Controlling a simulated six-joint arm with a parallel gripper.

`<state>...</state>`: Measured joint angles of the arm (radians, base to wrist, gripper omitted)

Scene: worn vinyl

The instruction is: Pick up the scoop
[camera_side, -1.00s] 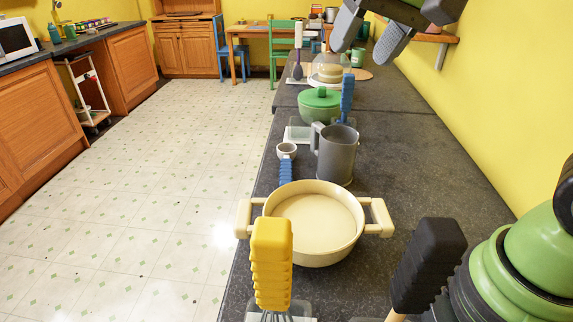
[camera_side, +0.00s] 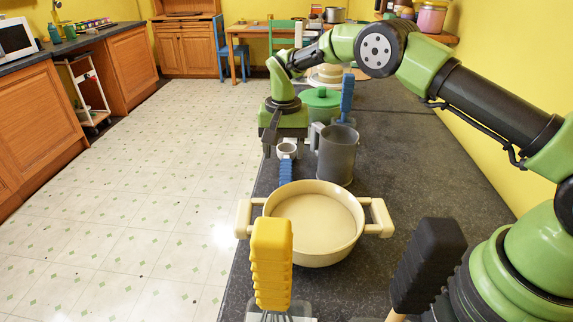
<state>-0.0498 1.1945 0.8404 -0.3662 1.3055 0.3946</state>
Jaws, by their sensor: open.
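The scoop has a small grey round bowl (camera_side: 287,150) and a blue ribbed handle (camera_side: 286,172). It is on the dark worktop, behind the cream pot, with the handle toward the camera. My gripper (camera_side: 280,141) points down just above and behind the scoop's bowl, near the worktop's left edge. Its jaws are open and empty. One dark finger shows to the left of the bowl; the other is hard to make out. I cannot tell how high the fingertips are above the worktop.
A grey mug (camera_side: 337,155) stands close to the right of the scoop. The cream two-handled pot (camera_side: 314,250) is in front. A green lidded pot (camera_side: 320,104) and a blue-handled tool (camera_side: 347,95) stand behind. Yellow-handled (camera_side: 271,262) and black-handled (camera_side: 428,262) tools are nearest the camera.

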